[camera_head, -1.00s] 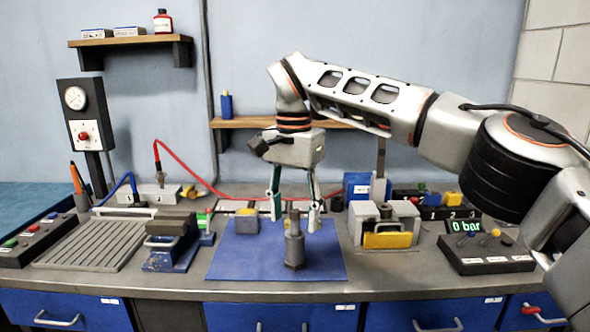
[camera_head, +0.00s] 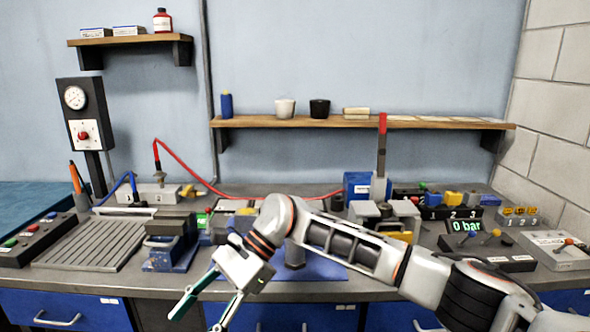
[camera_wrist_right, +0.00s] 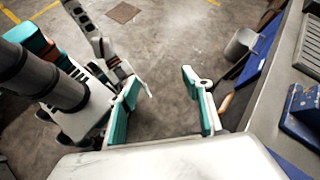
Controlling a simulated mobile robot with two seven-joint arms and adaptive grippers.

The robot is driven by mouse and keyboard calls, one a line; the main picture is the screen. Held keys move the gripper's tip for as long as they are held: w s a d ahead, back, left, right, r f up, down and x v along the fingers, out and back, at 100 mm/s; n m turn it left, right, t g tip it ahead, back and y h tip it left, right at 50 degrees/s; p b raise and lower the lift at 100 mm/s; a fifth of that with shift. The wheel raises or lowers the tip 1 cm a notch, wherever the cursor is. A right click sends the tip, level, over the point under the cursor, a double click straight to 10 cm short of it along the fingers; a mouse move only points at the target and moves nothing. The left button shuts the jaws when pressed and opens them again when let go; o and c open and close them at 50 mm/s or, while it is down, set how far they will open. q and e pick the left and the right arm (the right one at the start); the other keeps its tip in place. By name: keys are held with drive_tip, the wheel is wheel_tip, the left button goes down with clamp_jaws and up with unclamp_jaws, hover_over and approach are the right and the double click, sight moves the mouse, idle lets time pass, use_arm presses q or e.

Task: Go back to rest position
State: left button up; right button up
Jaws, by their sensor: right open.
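My right gripper (camera_head: 200,318) hangs low in front of the bench's front edge in the head view, tilted down to the left. Its teal-padded fingers are spread apart with nothing between them. In the right wrist view the same gripper (camera_wrist_right: 163,80) is open and empty above the concrete floor. The right arm crosses the lower right of the head view, over the bench. My left gripper does not show in the head view.
The blue mat (camera_head: 325,271) and a grey metal part (camera_head: 294,257) are partly hidden behind my right arm. A blue vise (camera_head: 170,243) and slotted plate (camera_head: 95,243) are at the left. Blue drawers (camera_head: 95,312) line the front. Open floor (camera_wrist_right: 160,125) lies below the gripper.

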drive_tip(key=s+a+r+m+g+y, duration=0.1)
drive_tip(key=s+a+r+m+y, duration=0.1)
drive_tip(key=s+a+m+y, duration=0.35)
drive_tip(key=w+d+f+m+t+y, duration=0.1)
drive_tip(key=w+d+m+t+y, duration=0.3)
drive_tip(key=m+t, duration=0.5)
drive_tip(key=w+d+m+t+y, duration=0.4)
drive_tip(key=m+t, duration=0.2)
drive_tip(key=m, duration=0.8)
drive_tip(key=w+d+f+m+t+h, duration=0.2)
drive_tip(key=d+f+m+t+h, duration=0.8)
drive_tip(key=d+f+m, duration=0.9)
drive_tip(key=s+d+f+m+g+h, duration=0.7)
drive_tip(key=s+d+f+m, duration=0.5)
drive_tip(key=s+d+f, duration=0.5)
drive_tip(key=shift+s+f+h, duration=0.2)
drive_tip(key=shift+s+h, duration=0.05)
drive_tip(key=shift+h, duration=0.8)
drive_tip(key=shift+a, duration=0.15)
